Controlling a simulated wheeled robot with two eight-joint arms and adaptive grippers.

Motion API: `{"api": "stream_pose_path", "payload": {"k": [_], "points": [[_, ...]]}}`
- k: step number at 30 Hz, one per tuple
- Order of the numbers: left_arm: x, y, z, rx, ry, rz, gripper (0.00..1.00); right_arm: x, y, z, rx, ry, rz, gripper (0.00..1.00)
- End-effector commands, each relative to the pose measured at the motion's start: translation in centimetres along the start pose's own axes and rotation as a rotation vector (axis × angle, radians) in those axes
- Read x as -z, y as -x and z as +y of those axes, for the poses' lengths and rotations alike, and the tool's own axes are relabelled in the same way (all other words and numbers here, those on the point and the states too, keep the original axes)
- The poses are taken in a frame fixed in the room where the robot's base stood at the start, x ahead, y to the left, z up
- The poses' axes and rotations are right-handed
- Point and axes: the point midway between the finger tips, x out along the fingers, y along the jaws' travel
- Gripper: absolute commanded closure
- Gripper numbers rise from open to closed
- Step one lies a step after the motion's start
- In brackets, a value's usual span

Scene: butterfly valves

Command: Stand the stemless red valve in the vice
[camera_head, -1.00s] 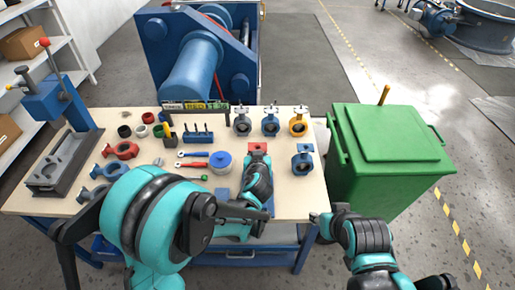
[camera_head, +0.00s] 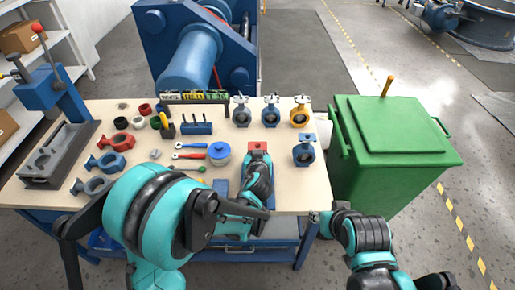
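A red ring-shaped valve body (camera_head: 117,141) lies at the left of the table, and I see no stem on it. A blue one (camera_head: 104,162) and a grey-blue one (camera_head: 90,186) lie in front of it. A small red block (camera_head: 258,147) shows just beyond my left gripper (camera_head: 258,160); I cannot tell if it belongs to the vice, as my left arm hides what lies beneath. My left gripper points away over the table's front middle; its fingers are not clear. My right gripper (camera_head: 316,217) is low at the table's front right corner, apart from the valves.
Several stemmed valves stand at the back, including a yellow one (camera_head: 300,113), with a blue valve (camera_head: 304,152) nearer. A blue press (camera_head: 45,88) stands left. A blue-lidded pot (camera_head: 219,153) and small tools fill the middle. A green bin (camera_head: 395,145) stands right.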

Motion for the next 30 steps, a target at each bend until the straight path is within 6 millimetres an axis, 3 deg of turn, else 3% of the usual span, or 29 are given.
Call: {"api": "stream_pose_path", "payload": {"k": [25, 26, 27, 29, 30], "points": [[-0.13, -0.03, 0.01, -0.001, -0.001, 0.001, 1.00, -0.23, -0.32, 0.00, 0.000, 0.000, 0.000, 0.60], [-0.13, -0.03, 0.01, -0.001, -0.001, 0.001, 0.77, -0.23, -0.32, 0.00, 0.000, 0.000, 0.000, 0.60], [-0.13, -0.03, 0.01, -0.001, -0.001, 0.001, 0.66, -0.23, -0.32, 0.00, 0.000, 0.000, 0.000, 0.60], [-0.13, -0.03, 0.01, -0.001, -0.001, 0.001, 0.53, -0.23, -0.32, 0.00, 0.000, 0.000, 0.000, 0.60], [-0.14, -0.03, 0.01, 0.000, 0.000, 0.001, 0.53, -0.23, -0.32, 0.00, 0.000, 0.000, 0.000, 0.60]]}}
